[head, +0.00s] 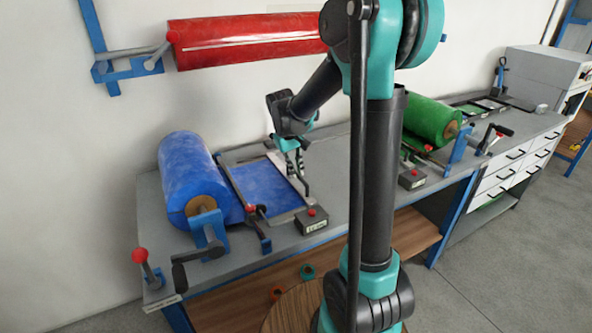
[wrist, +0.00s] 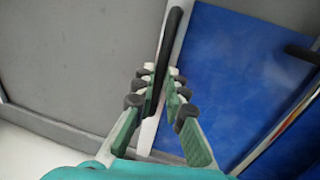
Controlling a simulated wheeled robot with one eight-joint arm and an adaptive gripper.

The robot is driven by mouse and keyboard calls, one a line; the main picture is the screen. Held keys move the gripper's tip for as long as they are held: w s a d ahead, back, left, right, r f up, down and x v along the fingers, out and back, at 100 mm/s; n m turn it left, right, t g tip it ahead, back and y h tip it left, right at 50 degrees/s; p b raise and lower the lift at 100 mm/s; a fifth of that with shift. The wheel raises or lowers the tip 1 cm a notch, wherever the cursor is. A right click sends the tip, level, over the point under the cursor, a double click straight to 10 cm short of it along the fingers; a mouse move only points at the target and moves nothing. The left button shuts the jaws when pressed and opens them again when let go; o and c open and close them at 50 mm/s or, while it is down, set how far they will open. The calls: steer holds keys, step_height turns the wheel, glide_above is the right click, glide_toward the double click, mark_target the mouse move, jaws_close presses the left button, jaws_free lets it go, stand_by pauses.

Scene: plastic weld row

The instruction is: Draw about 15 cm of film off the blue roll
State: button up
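The blue roll (head: 190,170) lies at the left end of the bench on a blue bracket. Blue film (head: 265,187) lies flat in a framed bed to its right; it fills much of the wrist view (wrist: 235,75). My gripper (head: 294,172) is low over the film bed's far right edge. In the wrist view its fingers (wrist: 160,75) stand either side of a slim black bar (wrist: 174,30), set along a pale strip (wrist: 150,130) beside the film. The fingertips look very near the bar; I cannot tell whether they press on it. The film's edge is not clearly visible.
A grey box with a red button (head: 311,217) stands at the bed's near right corner. A red-knobbed lever (head: 145,265) rises at the bench's left front. A green roll (head: 430,120) is farther right and a red roll (head: 245,40) hangs on the wall.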

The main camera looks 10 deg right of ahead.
jaws_close()
steer(key=shift+w+d, duration=0.25)
steer(key=shift+d, duration=0.5)
steer(key=shift+w+d, duration=0.25)
steer(key=shift+d, duration=0.45)
steer(key=o, duration=0.7)
jaws_free()
step_height(320, 180, up, 12)
steer(key=a, duration=0.2)
steer(key=shift+s+a, duration=0.15)
steer(key=shift+s, duration=0.25)
steer(key=shift+f, duration=0.15)
